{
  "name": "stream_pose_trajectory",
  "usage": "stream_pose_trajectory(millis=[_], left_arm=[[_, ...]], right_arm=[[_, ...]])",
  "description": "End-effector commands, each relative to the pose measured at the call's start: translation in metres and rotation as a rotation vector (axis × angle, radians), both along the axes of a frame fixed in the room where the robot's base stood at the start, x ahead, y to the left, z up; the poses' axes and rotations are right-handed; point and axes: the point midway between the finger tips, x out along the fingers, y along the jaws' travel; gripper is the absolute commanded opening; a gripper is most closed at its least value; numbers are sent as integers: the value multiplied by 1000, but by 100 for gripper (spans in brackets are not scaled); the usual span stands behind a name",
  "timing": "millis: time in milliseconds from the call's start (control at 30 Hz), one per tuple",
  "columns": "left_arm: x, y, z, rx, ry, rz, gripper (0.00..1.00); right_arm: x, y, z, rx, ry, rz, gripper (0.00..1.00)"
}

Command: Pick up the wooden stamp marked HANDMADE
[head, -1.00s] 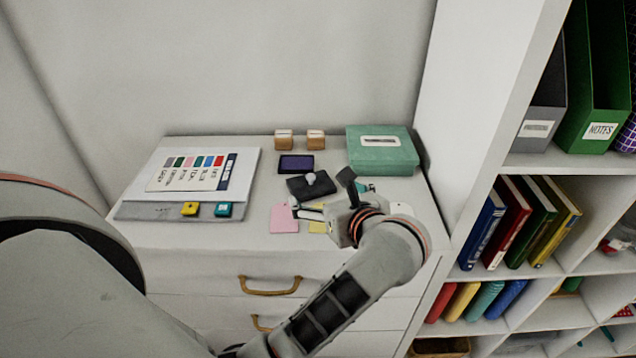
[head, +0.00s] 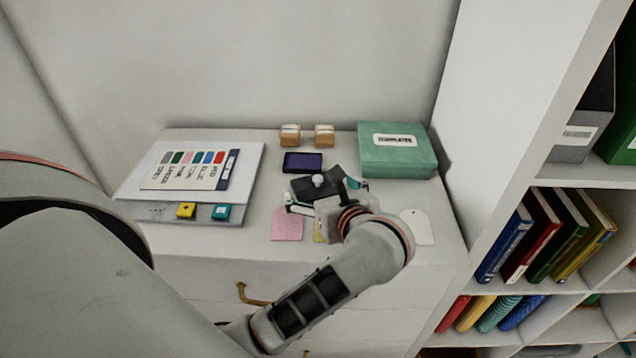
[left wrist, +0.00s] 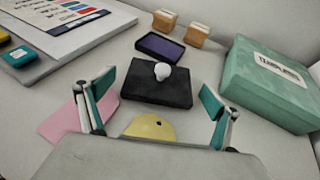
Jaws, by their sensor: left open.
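Two small wooden stamps stand side by side at the back of the cabinet top by the wall: a left one (head: 290,136) and a right one (head: 324,137). Both also show in the left wrist view, left (left wrist: 164,20) and right (left wrist: 196,34). Their pale labels are too small to read, so I cannot tell which is marked HANDMADE. My left gripper (head: 324,196) is open and empty, low over the front middle, in front of the stamps and apart from them. Its two teal-padded fingers show in the left wrist view (left wrist: 157,98). My right gripper is not in view.
A purple ink pad (head: 302,163) and a black block with a white knob (head: 305,188) lie between gripper and stamps. A teal box (head: 398,160) stands right, a color chart (head: 150,195) left. Pink (head: 287,226) and white (head: 417,228) tags lie in front.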

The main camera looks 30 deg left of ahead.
Motion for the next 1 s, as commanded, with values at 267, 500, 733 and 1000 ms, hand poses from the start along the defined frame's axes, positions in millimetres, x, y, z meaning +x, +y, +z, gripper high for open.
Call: stream_pose_trajectory(millis=[267,500,733,1000], left_arm=[[0,0,0,0,0,1,55],[0,0,1,0,0,1,52],[0,0,16,0,-2,1,52],[0,0,58,-2,-2,1,52]], right_arm=[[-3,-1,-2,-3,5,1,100],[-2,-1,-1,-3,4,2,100],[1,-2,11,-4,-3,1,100],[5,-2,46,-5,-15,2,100]])
